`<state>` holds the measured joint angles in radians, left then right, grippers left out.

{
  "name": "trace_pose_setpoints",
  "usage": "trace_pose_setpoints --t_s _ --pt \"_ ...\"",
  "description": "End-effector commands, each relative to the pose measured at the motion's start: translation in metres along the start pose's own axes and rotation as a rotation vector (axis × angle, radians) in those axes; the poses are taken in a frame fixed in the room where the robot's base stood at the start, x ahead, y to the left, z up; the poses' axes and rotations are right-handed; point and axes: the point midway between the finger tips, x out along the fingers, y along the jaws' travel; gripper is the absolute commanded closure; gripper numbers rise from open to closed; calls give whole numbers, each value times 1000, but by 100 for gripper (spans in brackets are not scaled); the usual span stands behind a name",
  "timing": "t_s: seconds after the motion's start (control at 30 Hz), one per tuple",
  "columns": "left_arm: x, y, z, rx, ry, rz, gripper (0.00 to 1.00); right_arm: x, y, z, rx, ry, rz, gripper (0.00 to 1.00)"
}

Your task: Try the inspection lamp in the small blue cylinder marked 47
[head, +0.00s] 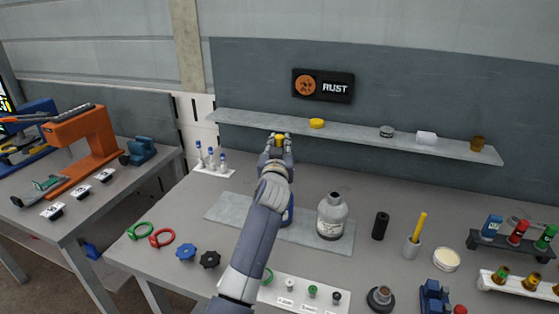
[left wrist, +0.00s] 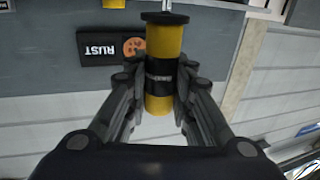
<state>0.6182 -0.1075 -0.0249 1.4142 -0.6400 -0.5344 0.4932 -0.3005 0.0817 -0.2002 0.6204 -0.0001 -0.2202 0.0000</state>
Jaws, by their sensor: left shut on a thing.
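My left gripper (head: 278,148) is shut on a yellow and black lamp-like tool, raised above the back part of the table. In the left wrist view the tool (left wrist: 160,94) stands between the two fingers, with a black band at its middle, a black cap and a thin rod at its end. A blue object (head: 289,214) stands on the grey mat, mostly hidden behind my left forearm; it may be the small blue cylinder, but no 47 can be read. My right gripper is not in view.
A grey bottle (head: 332,216) with an open neck stands on the mat (head: 232,209). A wall shelf (head: 355,134) holds a yellow disc and small containers behind the gripper. A black cylinder (head: 380,226) and a cup with a yellow stick (head: 413,245) stand right. Red and green rings lie left.

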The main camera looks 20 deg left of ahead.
Motion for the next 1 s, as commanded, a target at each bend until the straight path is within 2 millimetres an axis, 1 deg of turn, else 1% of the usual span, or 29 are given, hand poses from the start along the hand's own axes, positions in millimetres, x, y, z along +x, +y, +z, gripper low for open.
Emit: trace_pose_setpoints --t_s 0.03,1.0 --pt "0 0 -7 -1 2 0 100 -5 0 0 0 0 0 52" --pt "0 0 -65 -1 3 0 100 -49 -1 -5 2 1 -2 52"
